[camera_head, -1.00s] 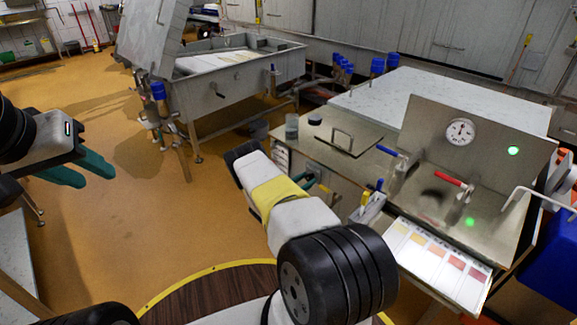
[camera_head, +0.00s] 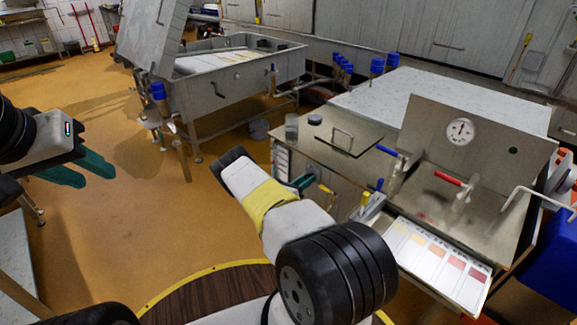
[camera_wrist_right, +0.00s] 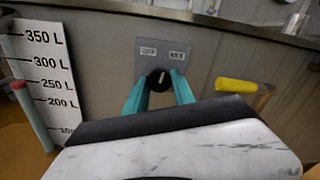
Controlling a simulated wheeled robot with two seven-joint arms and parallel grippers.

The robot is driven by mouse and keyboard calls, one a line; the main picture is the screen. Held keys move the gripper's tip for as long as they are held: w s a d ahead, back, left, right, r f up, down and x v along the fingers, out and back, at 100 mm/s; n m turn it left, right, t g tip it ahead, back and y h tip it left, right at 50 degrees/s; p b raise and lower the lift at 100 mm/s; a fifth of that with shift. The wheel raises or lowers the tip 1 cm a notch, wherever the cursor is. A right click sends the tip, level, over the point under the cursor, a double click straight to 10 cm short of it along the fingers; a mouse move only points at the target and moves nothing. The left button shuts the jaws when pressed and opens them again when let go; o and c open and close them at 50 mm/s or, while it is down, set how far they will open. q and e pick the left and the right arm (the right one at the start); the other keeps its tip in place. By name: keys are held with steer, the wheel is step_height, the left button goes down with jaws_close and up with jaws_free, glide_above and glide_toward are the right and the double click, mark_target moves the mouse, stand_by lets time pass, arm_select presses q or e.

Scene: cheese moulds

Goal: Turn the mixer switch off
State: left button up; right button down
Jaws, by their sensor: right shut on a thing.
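The mixer switch is a black knob (camera_wrist_right: 160,79) with a pale mark, on a grey plate (camera_wrist_right: 164,54) on the vat's side. The plate has two labels, the left one reading like OFF. The right one is blurred. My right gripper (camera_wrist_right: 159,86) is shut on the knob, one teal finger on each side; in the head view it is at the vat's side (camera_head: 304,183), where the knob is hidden. The lamp (camera_head: 513,150) on the steel panel is dark green and unlit. My left gripper (camera_head: 82,168) is open and empty over the floor at left.
A yellow handle (camera_wrist_right: 237,86) sticks out right of the switch, and a volume scale (camera_wrist_right: 48,70) stands left. Red (camera_head: 448,178) and blue (camera_head: 387,150) handles and a colour chart (camera_head: 437,262) are nearby. Floor between the vats is clear.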

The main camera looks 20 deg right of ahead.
steer(key=shift+r+n, duration=0.1)
steer(key=shift+n, duration=3.7)
steer(key=c, duration=1.1)
jaws_free()
steer(key=shift+o, duration=0.2)
steer(key=v, duration=0.7)
steer(key=shift+s+a, duration=0.15)
steer(key=shift+a, duration=0.2)
